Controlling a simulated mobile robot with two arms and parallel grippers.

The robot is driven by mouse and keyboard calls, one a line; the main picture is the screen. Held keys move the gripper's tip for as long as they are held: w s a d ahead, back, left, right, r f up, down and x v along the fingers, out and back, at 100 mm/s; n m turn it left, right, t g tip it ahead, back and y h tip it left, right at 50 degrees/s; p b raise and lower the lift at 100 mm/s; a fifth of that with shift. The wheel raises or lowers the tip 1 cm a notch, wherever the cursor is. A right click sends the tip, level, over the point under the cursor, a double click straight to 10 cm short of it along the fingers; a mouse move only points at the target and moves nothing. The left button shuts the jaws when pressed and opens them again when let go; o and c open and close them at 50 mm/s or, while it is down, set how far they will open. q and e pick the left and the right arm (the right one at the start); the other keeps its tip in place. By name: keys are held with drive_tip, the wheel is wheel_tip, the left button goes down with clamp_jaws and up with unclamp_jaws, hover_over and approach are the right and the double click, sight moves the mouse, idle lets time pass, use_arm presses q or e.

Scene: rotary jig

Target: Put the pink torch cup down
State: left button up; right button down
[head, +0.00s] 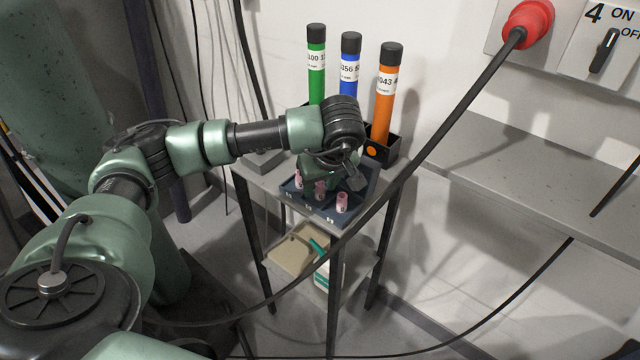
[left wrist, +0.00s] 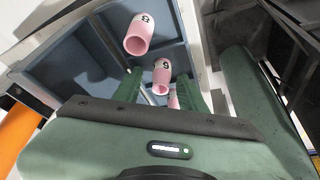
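Three pink torch cups stand in a row in the blue-grey compartmented tray: one at the left (head: 298,179), a middle one (head: 320,190) and one at the right (head: 342,202). In the left wrist view one cup (left wrist: 140,35) stands clear beyond the fingers, with a black mark on its side. Another (left wrist: 162,74) shows between the fingertips with gaps on both sides, and a third (left wrist: 173,101) is partly hidden by the gripper. My left gripper (left wrist: 160,80) is open over the tray (head: 318,210). The right gripper is out of view.
The tray lies on a small grey stand (head: 265,182). Green (head: 316,75), blue (head: 349,75) and orange (head: 386,95) tubes stand in a black holder behind it. A black cable (head: 425,160) crosses in front. A bottle (head: 323,270) stands on the lower shelf.

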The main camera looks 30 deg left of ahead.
use_arm(q)
drive_tip(key=shift+r, duration=0.3)
drive_tip(key=v, duration=1.1)
drive_tip(key=shift+r+b, duration=0.35)
